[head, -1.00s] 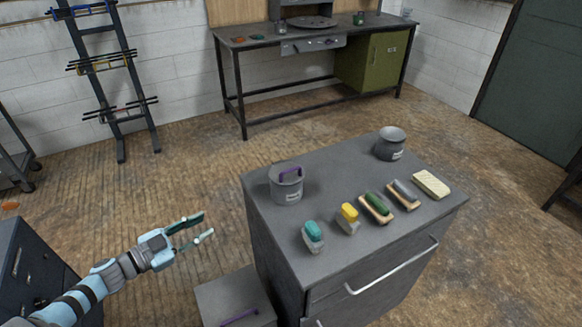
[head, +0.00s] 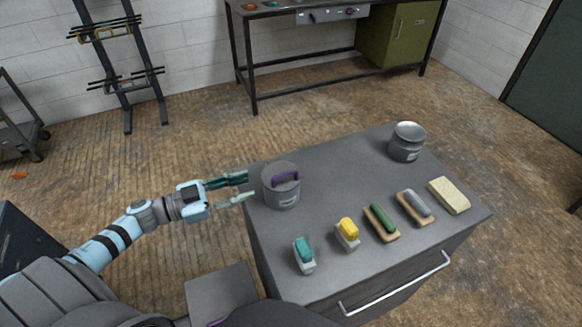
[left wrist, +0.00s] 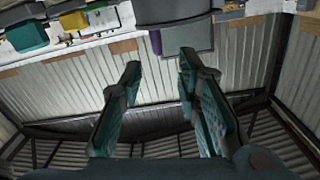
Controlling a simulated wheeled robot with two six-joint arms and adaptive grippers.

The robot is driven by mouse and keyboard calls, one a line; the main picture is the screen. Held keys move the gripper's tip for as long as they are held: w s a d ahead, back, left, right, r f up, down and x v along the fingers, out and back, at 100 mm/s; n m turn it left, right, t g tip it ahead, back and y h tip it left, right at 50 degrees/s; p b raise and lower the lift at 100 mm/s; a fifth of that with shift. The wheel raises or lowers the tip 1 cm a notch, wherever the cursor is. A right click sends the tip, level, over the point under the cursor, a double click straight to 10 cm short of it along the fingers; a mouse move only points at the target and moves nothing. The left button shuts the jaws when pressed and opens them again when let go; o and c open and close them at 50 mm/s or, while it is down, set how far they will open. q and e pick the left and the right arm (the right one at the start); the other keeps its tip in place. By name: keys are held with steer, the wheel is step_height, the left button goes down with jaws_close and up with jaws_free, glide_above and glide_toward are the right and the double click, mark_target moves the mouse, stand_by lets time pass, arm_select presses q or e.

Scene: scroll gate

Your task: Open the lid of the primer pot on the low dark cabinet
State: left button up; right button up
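The low dark cabinet (head: 335,175) stands in front of me. On its left side is a grey pot (head: 281,192) with a light label and a purple handle on its lid, which looks closed. A second grey pot (head: 406,145) with a rounded top and no visible handle stands at the back right. The labels are too small to read, so I cannot tell which is the primer pot. My left gripper (head: 247,187) is open and empty, just left of the purple-handled pot. Its spread fingers also show in the left wrist view (left wrist: 160,65). My right gripper is out of view.
Along the cabinet's front are a teal-topped block (head: 304,253), a yellow-topped block (head: 347,233), a green brush-like item (head: 380,220), a grey one (head: 415,207) and a pale sponge-like block (head: 449,195). A low grey box (head: 222,290) stands left of the cabinet. The cabinet's middle is clear.

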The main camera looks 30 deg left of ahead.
mark_target(274, 178)
arm_select(q)
steer(key=x, duration=1.1)
steer(key=shift+w+d+r+p, duration=0.1)
steer(key=shift+w+d+p, duration=0.05)
steer(key=shift+d+p, duration=0.15)
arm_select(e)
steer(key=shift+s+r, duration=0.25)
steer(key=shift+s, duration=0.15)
arm_select(q)
steer(key=shift+r, duration=0.1)
jaws_close()
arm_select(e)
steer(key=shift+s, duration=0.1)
